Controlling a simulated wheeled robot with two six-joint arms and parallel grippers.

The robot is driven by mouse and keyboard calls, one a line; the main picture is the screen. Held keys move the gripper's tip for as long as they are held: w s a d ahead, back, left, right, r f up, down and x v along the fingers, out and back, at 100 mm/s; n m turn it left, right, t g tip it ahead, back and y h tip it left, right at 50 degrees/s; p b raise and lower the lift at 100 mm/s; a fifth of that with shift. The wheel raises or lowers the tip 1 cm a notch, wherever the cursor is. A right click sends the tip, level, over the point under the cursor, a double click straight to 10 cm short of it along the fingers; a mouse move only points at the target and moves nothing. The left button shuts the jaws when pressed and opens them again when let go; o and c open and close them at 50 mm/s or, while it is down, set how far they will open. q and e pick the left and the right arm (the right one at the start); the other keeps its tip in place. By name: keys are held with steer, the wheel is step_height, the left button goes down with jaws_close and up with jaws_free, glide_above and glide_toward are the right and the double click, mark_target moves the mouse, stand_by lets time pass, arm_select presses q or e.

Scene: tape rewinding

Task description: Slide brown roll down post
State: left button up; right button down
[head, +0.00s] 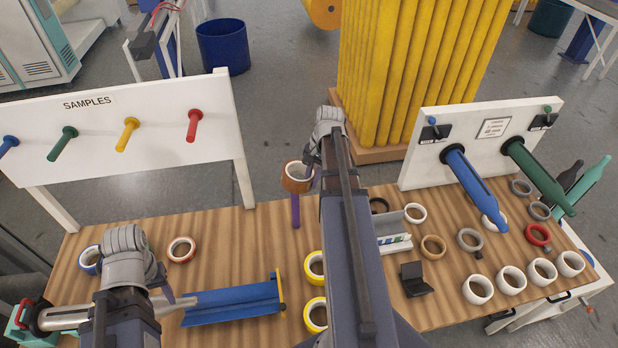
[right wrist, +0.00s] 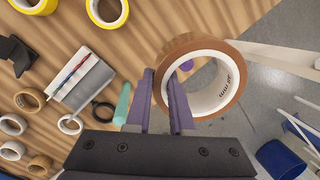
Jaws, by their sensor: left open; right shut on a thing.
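The brown roll (head: 295,183) has a white inner ring and is tilted above the wooden table. The purple post (head: 295,213) shows just under it in the head view; I cannot tell whether the roll is around the post or just above it. My right gripper (head: 314,178) is shut on the roll's rim. In the right wrist view the brown roll (right wrist: 233,95) has one finger of the gripper (right wrist: 163,92) inside its ring and one outside. My left gripper (head: 178,303) is open and empty beside the blue trough (head: 235,303).
Yellow rolls (head: 315,268) lie right of the trough. The SAMPLES board (head: 95,103) with coloured pegs stands at the back left. A white stand (head: 425,165) with blue and green posts is at the right. Several rolls lie on the right side of the table.

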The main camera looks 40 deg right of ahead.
steer(key=shift+w, duration=0.6)
steer(key=shift+s+r, duration=0.1)
steer(key=shift+s, duration=0.15)
steer(key=shift+w+f+b, duration=0.15)
steer(key=shift+f+b, duration=0.4)
steer(key=shift+f, duration=0.05)
step_height(320, 180, down, 2)
steer(key=shift+b, duration=1.1)
arm_select(q)
step_height(320, 180, down, 15)
steer(key=b, duration=1.1)
steer(key=shift+w+b, duration=0.3)
steer(key=shift+w, duration=0.15)
arm_select(e)
step_height(320, 180, down, 12)
steer(key=shift+r, duration=0.15)
arm_select(q)
steer(key=shift+r, duration=0.15)
arm_select(e)
steer(key=c, duration=0.7)
jaws_free()
